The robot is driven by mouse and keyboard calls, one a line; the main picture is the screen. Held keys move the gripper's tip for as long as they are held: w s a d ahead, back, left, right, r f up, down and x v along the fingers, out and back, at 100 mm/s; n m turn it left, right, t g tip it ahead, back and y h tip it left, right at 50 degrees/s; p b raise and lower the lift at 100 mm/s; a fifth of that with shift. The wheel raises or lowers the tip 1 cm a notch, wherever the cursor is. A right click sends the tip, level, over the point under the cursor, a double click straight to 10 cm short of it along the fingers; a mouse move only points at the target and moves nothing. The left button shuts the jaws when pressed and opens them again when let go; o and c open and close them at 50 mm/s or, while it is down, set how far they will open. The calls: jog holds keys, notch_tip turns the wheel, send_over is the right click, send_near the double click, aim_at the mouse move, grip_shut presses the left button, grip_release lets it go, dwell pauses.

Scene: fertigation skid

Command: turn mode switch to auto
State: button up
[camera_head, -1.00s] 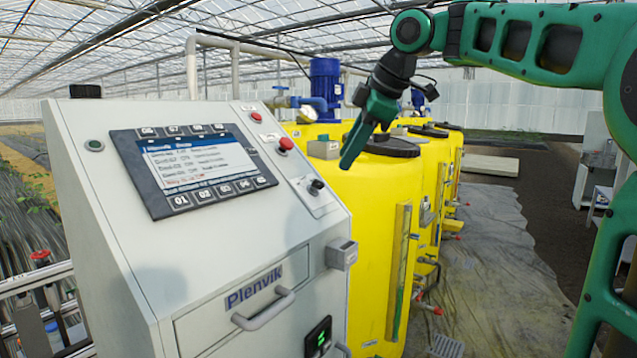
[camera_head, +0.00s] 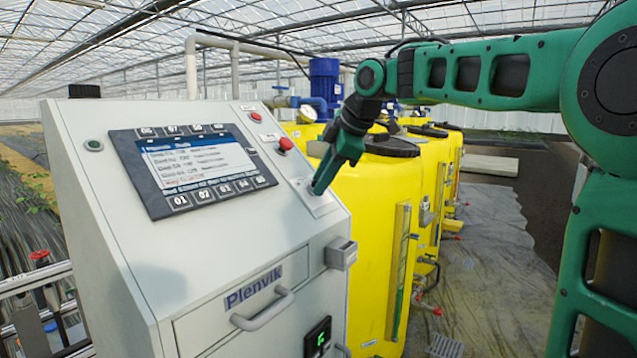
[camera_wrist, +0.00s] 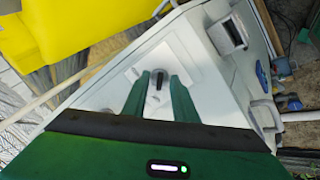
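The mode switch (camera_wrist: 158,80) is a black knob with a dark handle on a light plate, on the sloping face of the control cabinet (camera_head: 250,215). In the head view my gripper (camera_head: 317,190) is at the switch plate (camera_head: 325,206) and hides the knob. In the wrist view my gripper (camera_wrist: 159,77) is open, with one green finger on each side of the knob. I cannot tell whether the fingers touch it. The switch labels are too small to read.
A screen with buttons (camera_head: 195,165) is left of the switch. A red button (camera_head: 285,144) sits just above it. A grey box (camera_head: 341,254) and a drawer handle (camera_head: 264,310) stick out below. Yellow tanks (camera_head: 375,200) stand close on the right.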

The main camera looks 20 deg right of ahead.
jog(key=shift+f, duration=0.1)
jog(key=shift+c, duration=0.4)
grip_shut()
jog(key=shift+a, duration=0.15)
